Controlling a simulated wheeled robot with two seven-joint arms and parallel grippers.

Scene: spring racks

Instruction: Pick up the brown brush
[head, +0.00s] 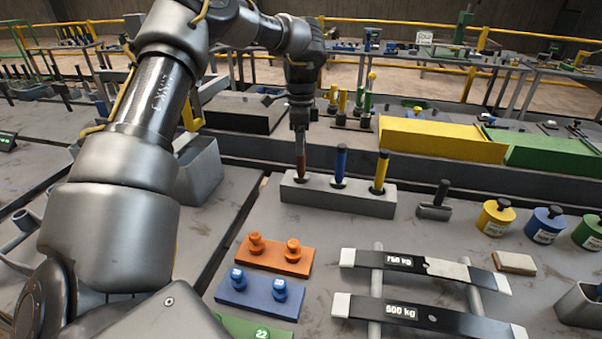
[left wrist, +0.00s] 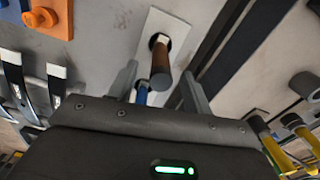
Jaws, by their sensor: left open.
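The brown brush (head: 300,163) stands upright in the left hole of a long grey holder block (head: 337,199). A blue-handled one (head: 341,164) and a yellow-handled one (head: 381,172) stand in the same block to its right. My left gripper (head: 300,130) points down right above the brown brush, open and holding nothing. In the left wrist view the brown brush (left wrist: 161,68) shows between the two spread fingers (left wrist: 158,88); I cannot tell whether either finger touches it. Part of the blue handle (left wrist: 142,92) shows beside the left finger there. My right gripper is not in view.
Orange (head: 274,256) and blue (head: 259,292) plates with knobs lie in front of the block. Dark weighted bars (head: 425,266) rest on rails to the right. A small black-handled tool (head: 436,207) and coloured weights (head: 496,217) stand farther right. A grey bin (head: 199,172) is at left.

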